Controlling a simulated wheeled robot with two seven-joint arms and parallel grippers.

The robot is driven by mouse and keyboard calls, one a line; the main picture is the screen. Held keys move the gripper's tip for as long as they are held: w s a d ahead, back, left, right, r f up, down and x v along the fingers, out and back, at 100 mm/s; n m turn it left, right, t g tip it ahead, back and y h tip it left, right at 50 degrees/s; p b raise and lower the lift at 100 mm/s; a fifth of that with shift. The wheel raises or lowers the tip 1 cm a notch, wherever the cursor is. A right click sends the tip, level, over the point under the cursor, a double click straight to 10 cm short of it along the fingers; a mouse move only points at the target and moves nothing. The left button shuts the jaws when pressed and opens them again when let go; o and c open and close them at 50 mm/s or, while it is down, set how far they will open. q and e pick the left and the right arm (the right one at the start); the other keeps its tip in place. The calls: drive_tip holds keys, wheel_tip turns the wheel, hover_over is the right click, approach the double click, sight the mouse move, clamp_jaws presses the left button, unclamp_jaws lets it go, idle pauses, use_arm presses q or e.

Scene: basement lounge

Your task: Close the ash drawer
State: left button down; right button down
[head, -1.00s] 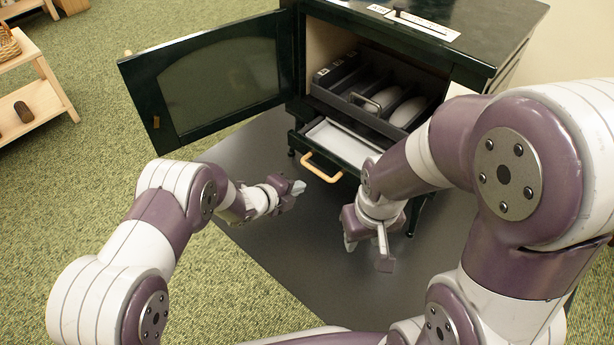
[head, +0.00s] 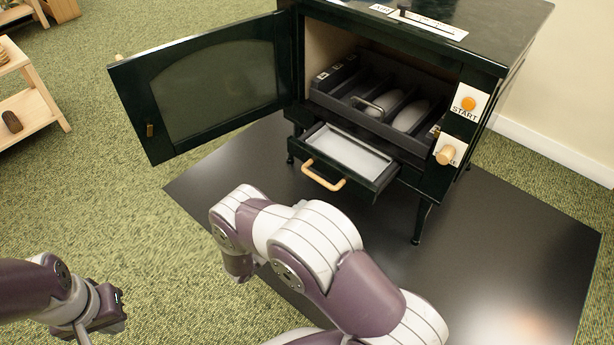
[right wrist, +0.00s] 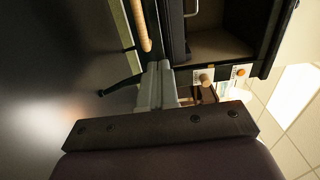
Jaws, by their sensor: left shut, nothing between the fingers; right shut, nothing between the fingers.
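The dark green stove (head: 446,80) stands with its ash drawer (head: 370,190) pulled out below the main compartment. The drawer has a pale inside and a wooden bar handle (head: 324,178) on its front. My right gripper (right wrist: 157,82) is shut and empty in the right wrist view, with the wooden handle (right wrist: 141,30) close to its fingertips; I cannot tell whether they touch. In the head view my right fingertips are hidden by my arm. My left gripper (head: 119,298) is shut and empty at the lower left, well away from the stove.
The stove door (head: 215,85) hangs open to the left above the drawer's level. A dark rack (head: 350,100) with loaves sits partly out of the compartment. A START button (head: 468,103) and a wooden knob (head: 445,155) are on the right front. The dark floor plate (head: 500,240) is clear.

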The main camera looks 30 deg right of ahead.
sight(340, 172)
drive_tip(key=b+x, duration=0.7)
drive_tip(key=x, duration=0.6)
drive_tip(key=shift+f, duration=0.15)
drive_tip(key=shift+w+d, duration=0.25)
drive_tip(key=shift+d, duration=0.15)
drive_tip(key=shift+r, duration=0.25)
drive_tip(key=shift+d, duration=0.1)
